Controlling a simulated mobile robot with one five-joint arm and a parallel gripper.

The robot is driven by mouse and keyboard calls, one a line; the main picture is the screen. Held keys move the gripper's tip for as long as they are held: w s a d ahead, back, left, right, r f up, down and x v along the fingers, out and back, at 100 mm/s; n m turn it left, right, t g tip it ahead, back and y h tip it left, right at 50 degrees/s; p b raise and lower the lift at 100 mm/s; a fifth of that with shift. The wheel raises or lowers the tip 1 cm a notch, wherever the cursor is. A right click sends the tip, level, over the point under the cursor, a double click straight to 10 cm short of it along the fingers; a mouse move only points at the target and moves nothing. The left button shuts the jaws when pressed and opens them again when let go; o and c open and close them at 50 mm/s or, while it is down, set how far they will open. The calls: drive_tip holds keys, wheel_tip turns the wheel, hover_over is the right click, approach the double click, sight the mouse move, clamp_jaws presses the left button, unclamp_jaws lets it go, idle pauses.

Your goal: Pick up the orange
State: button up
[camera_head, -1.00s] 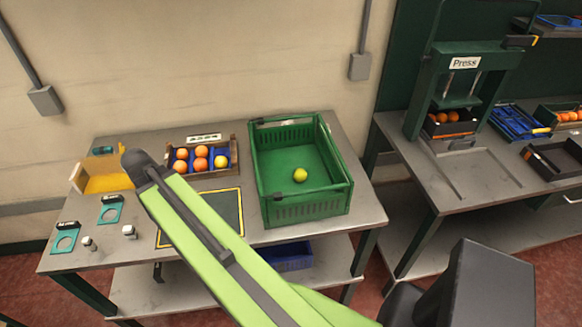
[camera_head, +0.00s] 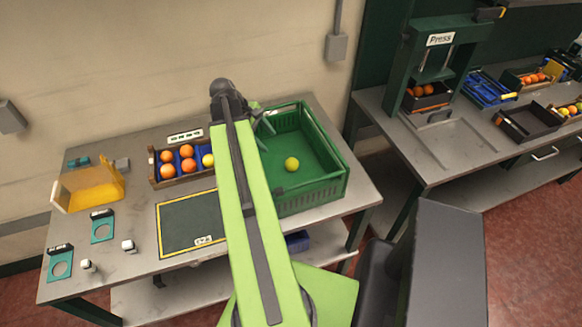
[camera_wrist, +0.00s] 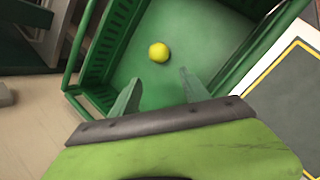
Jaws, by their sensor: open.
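A yellow-green round fruit (camera_head: 292,164) lies alone on the floor of the green crate (camera_head: 318,194). The fruit also shows in the wrist view (camera_wrist: 158,52), just beyond my fingertips. My gripper (camera_wrist: 160,83) is open and empty, its two fingers apart and pointing into the crate, with the fruit beyond the gap. In the head view my gripper is at the crate's left side, partly hidden behind my arm. Several oranges (camera_head: 187,151) sit in a wooden tray (camera_head: 183,180) left of the crate, with a yellow fruit (camera_head: 208,160) beside them.
A dark mat with a yellow border (camera_head: 188,228) lies in front of the tray. A yellow bin (camera_head: 92,190) and teal ring holders (camera_head: 60,264) stand at the table's left. A press (camera_head: 440,60) stands on the right table. The crate walls rise around the fruit.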

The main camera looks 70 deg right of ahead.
sight(289, 161)
drive_tip(key=b+x, duration=0.9)
drive_tip(key=x, duration=0.2)
drive_tip(key=shift+s+f, duration=0.1)
drive_tip(key=shift+f, duration=0.05)
drive_tip(key=b+x, duration=0.4)
drive_tip(key=x, duration=0.1)
drive_tip(key=shift+s+d, duration=0.1)
drive_tip(key=shift+s, duration=0.25)
drive_tip(key=c, duration=1.1)
